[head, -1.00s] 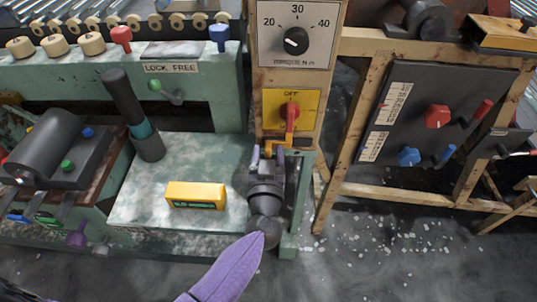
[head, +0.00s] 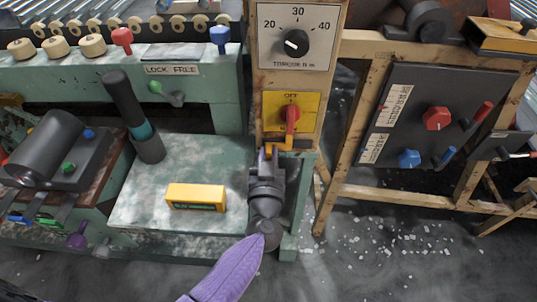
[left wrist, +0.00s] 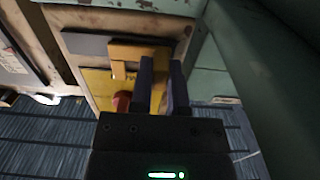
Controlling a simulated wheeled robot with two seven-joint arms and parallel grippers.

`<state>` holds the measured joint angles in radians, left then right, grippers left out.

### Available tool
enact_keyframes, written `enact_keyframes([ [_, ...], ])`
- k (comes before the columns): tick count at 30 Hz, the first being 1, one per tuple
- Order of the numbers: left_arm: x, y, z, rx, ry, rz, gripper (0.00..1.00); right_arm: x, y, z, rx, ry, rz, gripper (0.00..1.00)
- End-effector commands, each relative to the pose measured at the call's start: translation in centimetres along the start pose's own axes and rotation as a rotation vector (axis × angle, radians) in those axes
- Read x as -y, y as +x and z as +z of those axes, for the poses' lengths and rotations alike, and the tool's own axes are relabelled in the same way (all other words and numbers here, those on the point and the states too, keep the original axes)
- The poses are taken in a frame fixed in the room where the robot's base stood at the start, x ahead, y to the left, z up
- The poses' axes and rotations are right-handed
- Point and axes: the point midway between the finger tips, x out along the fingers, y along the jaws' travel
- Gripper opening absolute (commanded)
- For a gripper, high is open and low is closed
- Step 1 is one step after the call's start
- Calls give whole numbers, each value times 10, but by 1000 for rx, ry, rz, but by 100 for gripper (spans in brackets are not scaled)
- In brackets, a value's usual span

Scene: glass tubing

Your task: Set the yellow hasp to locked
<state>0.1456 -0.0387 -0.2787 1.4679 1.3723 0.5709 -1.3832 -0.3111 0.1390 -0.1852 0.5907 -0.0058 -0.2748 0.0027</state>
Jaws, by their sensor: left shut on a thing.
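The yellow hasp (head: 285,143) is at the lower edge of the yellow panel (head: 304,108), below a red lever (head: 291,119) marked OFF. My left gripper (head: 267,152) is at the left end of the hasp, shut on it. In the left wrist view, the hasp (left wrist: 128,52) runs to the two dark fingers (left wrist: 161,75), which hide part of it. The red lever (left wrist: 121,102) shows just left of the fingers there. The exact hold on the hasp is partly hidden. My right gripper is not in view.
A torque dial (head: 297,41) is above the yellow panel on the wooden post. A yellow box (head: 196,196) lies on the green bench (head: 128,205) to the left. A black panel with red and blue knobs (head: 437,118) stands to the right.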

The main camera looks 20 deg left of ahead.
Motion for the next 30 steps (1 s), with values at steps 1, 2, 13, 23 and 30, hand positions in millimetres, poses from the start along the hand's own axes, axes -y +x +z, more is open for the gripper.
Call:
enact_keyframes([
  [1, 0, 0, 0, 1, 0, 0, 0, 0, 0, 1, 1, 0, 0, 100],
  [2, 0, 0, 0, 1, 0, 0, 0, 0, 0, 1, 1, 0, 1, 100],
  [13, 0, 0, 0, 1, 0, 0, 0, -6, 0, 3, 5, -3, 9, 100],
  [23, 0, 0, 0, 1, 0, 0, 0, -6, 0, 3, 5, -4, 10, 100],
  [30, -24, 0, 0, 3, -2, 0, 0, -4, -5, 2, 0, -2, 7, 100],
])
